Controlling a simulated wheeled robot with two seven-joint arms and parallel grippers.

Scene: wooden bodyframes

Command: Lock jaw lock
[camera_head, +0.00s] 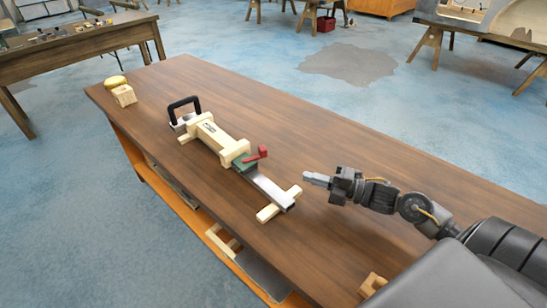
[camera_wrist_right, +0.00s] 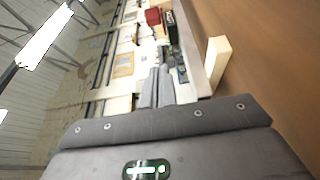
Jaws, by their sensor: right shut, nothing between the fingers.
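The wooden jaw device (camera_head: 222,140) lies lengthwise on the brown workbench. It has a black handle (camera_head: 184,103) at its far end, a red lever (camera_head: 256,155) over a green part (camera_head: 244,163), and a grey metal bar (camera_head: 270,187) toward its near end. My right gripper (camera_head: 306,177) is shut and empty, to the right of the bar and apart from the red lever. My left gripper is not in view.
The workbench (camera_head: 340,130) is clear to the right of the device. A wooden block with a yellow thing (camera_head: 116,82) stands at its far left corner. Another wooden block (camera_head: 372,284) sits near the front, close to my arm. Other tables stand farther back.

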